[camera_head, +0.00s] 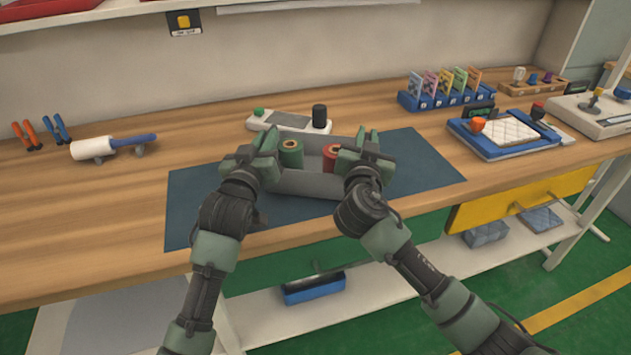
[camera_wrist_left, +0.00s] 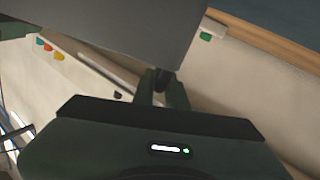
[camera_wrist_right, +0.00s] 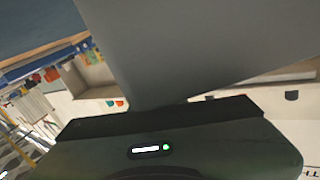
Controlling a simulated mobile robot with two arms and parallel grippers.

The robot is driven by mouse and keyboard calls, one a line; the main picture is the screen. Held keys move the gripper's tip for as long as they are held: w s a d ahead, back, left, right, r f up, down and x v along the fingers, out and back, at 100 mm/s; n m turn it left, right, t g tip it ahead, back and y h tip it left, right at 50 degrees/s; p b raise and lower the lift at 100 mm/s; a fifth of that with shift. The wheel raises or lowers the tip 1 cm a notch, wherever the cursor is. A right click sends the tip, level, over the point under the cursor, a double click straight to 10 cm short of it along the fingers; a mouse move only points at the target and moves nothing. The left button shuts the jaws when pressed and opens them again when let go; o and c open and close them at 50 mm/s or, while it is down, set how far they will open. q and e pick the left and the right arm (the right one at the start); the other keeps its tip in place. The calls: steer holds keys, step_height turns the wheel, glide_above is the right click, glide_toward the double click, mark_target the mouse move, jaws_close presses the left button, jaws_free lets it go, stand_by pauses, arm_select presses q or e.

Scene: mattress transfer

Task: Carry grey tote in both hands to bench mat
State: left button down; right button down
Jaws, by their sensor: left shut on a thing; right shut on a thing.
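The grey tote (camera_head: 300,183) is at the middle of the bench, over the dark blue bench mat (camera_head: 420,163). It holds a green spool (camera_head: 291,153) and a red spool (camera_head: 331,156). My left gripper (camera_head: 262,158) is shut on the tote's left end, and my right gripper (camera_head: 362,160) is shut on its right end. The tote's grey wall fills the top of the left wrist view (camera_wrist_left: 110,35) and of the right wrist view (camera_wrist_right: 190,45). The head view does not clearly show whether the tote's base touches the mat.
Behind the mat lies a white device (camera_head: 288,122) with a black knob. A white roller with a blue handle (camera_head: 110,146) and pliers (camera_head: 42,132) are at left. At right are a blue card rack (camera_head: 435,100) and a blue tray (camera_head: 492,150) with a white pad.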

arm_select(q)
steer(key=c, duration=1.8)
jaws_free()
steer(key=shift+f, duration=0.25)
arm_select(e)
steer(key=c, duration=1.8)
jaws_free()
steer(key=shift+d+f, duration=0.1)
steer(key=shift+f, duration=0.15)
arm_select(q)
steer(key=o, duration=0.4)
steer(key=shift+c, duration=0.2)
arm_select(e)
steer(key=o, duration=0.4)
arm_select(q)
steer(key=shift+r, duration=0.1)
arm_select(e)
steer(key=shift+r, duration=0.1)
arm_select(q)
steer(key=shift+s, duration=0.15)
